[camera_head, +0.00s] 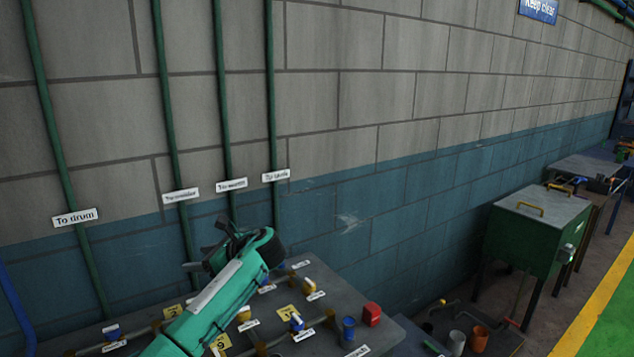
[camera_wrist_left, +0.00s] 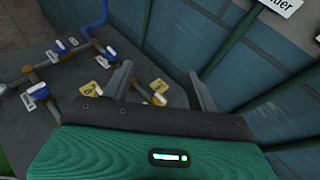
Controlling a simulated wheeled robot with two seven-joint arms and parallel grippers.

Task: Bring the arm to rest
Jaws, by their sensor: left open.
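My left arm, green, reaches in from the lower left in the head view. Its gripper (camera_head: 232,250) is above the far part of a grey bench top (camera_head: 330,280), close to the block wall. In the left wrist view the two fingers of the gripper (camera_wrist_left: 160,85) stand wide apart with nothing between them. Below them are pipes with blue and yellow valves (camera_wrist_left: 98,22), white labels and yellow number tags (camera_wrist_left: 95,89) on the bench. The arm hides part of the bench in the head view. My right gripper is in neither view.
Green pipes (camera_head: 222,100) with labels run up the wall behind the gripper. A red block (camera_head: 371,314) and a blue cup (camera_head: 348,328) stand at the bench's right end. A green cabinet (camera_head: 530,245) stands further right, beside a floor with a yellow line.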

